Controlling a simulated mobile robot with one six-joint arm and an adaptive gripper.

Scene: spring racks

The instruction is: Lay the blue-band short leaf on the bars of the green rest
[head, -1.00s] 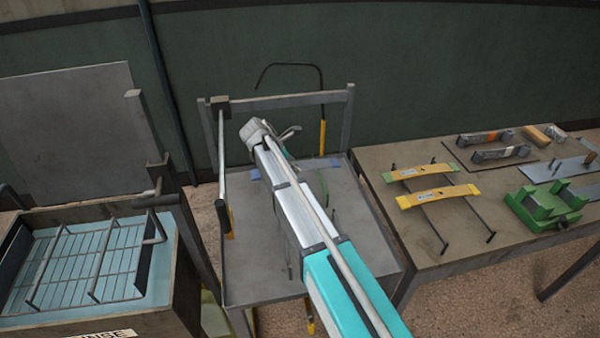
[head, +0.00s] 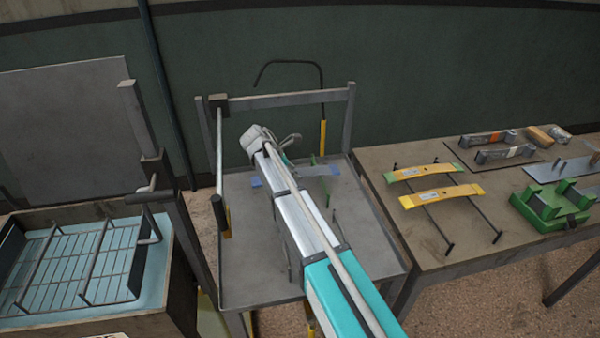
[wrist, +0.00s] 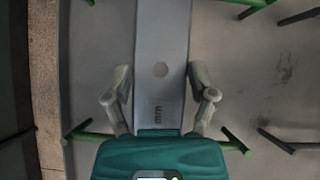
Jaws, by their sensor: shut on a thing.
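My gripper (wrist: 160,95) is shut on the blue-band short leaf (wrist: 160,35), a flat grey strip with a round hole and dark lettering, running lengthwise in the wrist view. In the head view its ends show blue (head: 319,170) beyond my arm, which hides its middle and the gripper's fingertips. The green rest's bars (wrist: 234,141) show on both sides of the leaf in the wrist view and pass under it. In the head view part of the green rest (head: 314,161) shows beside the leaf. I cannot tell whether the leaf touches the bars.
The rest stands on a grey table (head: 250,270) with a raised frame at the back. Dark bars (wrist: 277,141) stand near the rest. A bench at right holds two yellow leaves (head: 440,195) on a dark rack and a green fixture (head: 548,212). A blue-lined bin (head: 75,265) is at left.

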